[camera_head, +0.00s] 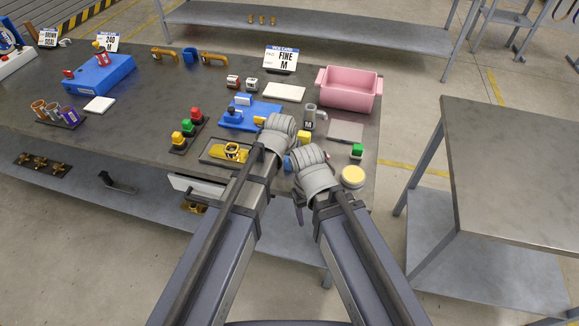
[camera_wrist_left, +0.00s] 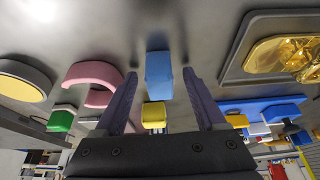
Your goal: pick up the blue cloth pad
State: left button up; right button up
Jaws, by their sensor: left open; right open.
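The blue cloth pad (camera_wrist_left: 158,78) shows in the left wrist view as a small blue block on the grey bench top. In the head view only a bit of the blue pad (camera_head: 288,163) shows between my two wrists. My left gripper (camera_wrist_left: 160,73) is open, with one finger on each side of the pad; I cannot tell whether they touch it. In the head view my left wrist hides its jaws. My right gripper (camera_head: 299,207) shows partly as a dark finger below its wrist, near the bench's front edge, and is open with nothing seen in it.
A yellow block (camera_wrist_left: 154,115) stands just beyond the pad. A pink curved piece (camera_wrist_left: 92,82), a green block (camera_head: 357,151) and a round yellow-topped piece (camera_head: 353,176) are nearby. A tray with a gold part (camera_head: 232,152) lies to the left. The side table (camera_head: 510,160) is bare.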

pick_arm(q)
jog(key=shift+c, duration=0.3)
grip_shut()
dwell(0.3)
